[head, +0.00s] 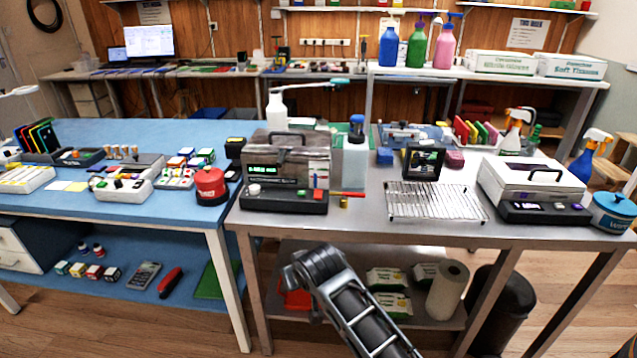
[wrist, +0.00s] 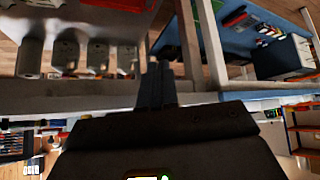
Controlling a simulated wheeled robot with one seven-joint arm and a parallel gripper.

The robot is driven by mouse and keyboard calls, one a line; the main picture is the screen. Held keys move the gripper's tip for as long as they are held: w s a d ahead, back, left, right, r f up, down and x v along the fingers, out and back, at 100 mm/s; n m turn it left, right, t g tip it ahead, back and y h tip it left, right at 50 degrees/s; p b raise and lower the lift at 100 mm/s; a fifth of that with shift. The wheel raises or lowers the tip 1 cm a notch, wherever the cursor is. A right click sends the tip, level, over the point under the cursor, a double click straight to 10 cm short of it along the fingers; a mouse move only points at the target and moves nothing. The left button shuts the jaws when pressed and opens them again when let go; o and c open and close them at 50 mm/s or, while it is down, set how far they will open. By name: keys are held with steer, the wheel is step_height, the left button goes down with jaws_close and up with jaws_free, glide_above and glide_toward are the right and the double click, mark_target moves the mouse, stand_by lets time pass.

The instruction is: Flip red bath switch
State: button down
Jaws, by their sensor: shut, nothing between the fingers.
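The bath (head: 287,165) is a grey-brown box with a lid handle on the steel table. Its dark front panel (head: 275,199) carries a green display, a pale knob and a small red switch (head: 318,194) at the right end. I cannot tell the switch's position. My arm rises in front of the steel table in the head view, below the bath and apart from it. My gripper (wrist: 157,85) shows in the wrist view with its dark fingers together and nothing between them. The bath and its switch are not recognisable in the wrist view.
A white bottle (head: 355,163) stands right of the bath, with a small yellow-red item (head: 344,202) in front. A wire rack (head: 435,201) lies further right. A red round container (head: 211,186) sits on the blue table at left. The steel table's front edge lies between my arm and the bath.

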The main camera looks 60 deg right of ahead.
steer(key=w+d+r+m+g, duration=0.2)
steer(key=w+d+r, duration=0.25)
steer(key=d, duration=0.25)
step_height(320, 180, up, 20)
steer(key=f+m+g+y+p, duration=0.1)
steer(key=m+g+y, duration=0.1)
steer(key=m+g, duration=0.15)
glide_above(319, 192)
steer(key=a, duration=0.2)
steer(key=shift+s+a+r+m+t, duration=0.25)
steer(key=shift+s+m, duration=0.1)
steer(key=shift+s, duration=0.1)
steer(key=shift+f, duration=0.1)
steer(key=x, duration=0.4)
steer(key=p+x, duration=0.1)
steer(key=x, duration=0.4)
steer(key=a+p+x, duration=0.1)
steer(key=x, duration=0.3)
steer(key=shift+s+d+f, duration=0.1)
steer(key=shift+d+f, duration=0.05)
steer(key=shift+f, duration=0.35)
steer(key=shift+f, duration=0.1)
steer(key=shift+s+a+r+p, duration=0.1)
steer(key=shift+s+a+p, duration=0.05)
steer(key=shift+a+p, duration=0.3)
steer(key=shift+s+a+r+p, duration=0.15)
steer(key=shift+a+p, duration=0.1)
steer(key=shift+p, duration=0.3)
